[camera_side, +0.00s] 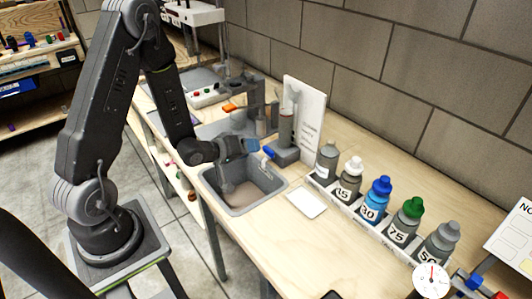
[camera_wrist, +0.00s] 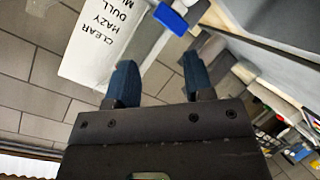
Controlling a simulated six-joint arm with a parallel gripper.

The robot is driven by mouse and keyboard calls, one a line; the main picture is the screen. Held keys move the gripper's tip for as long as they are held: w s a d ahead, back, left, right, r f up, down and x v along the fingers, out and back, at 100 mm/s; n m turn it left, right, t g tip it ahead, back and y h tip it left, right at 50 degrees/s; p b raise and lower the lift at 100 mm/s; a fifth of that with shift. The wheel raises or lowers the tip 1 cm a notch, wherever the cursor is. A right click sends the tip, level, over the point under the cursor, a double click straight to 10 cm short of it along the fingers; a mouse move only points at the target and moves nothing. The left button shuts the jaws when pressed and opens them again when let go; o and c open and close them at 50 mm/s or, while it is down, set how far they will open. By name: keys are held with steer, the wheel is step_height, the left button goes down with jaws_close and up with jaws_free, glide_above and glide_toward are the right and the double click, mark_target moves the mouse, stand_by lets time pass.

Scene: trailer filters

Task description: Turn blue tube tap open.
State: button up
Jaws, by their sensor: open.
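The blue tap (camera_side: 268,152) is a small blue lever by the grey tube (camera_side: 286,128) behind the sink. In the wrist view, the blue tap (camera_wrist: 171,19) shows ahead of the fingers at the top, beside a pale tube or post. My gripper (camera_side: 252,146) hangs over the sink's back edge, just left of the tap, with a small gap. In the wrist view, my gripper (camera_wrist: 160,75) has its two dark blue fingers apart with nothing between them. The tap's exact turn angle is hard to tell.
A grey sink (camera_side: 245,209) lies under my gripper. A white sign (camera_side: 304,112) with words stands behind the tube. Several numbered bottles (camera_side: 376,198) stand in a row at right. A white card (camera_side: 306,203) lies on the counter in front.

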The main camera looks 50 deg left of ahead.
mark_target(267, 152)
steer(key=s+f+n+t, duration=0.5)
steer(key=s+n, duration=0.2)
steer(key=n, duration=0.1)
steer(key=w, duration=1.4)
steer(key=shift+a, duration=0.2)
steer(key=shift+y, duration=0.3)
jaws_close()
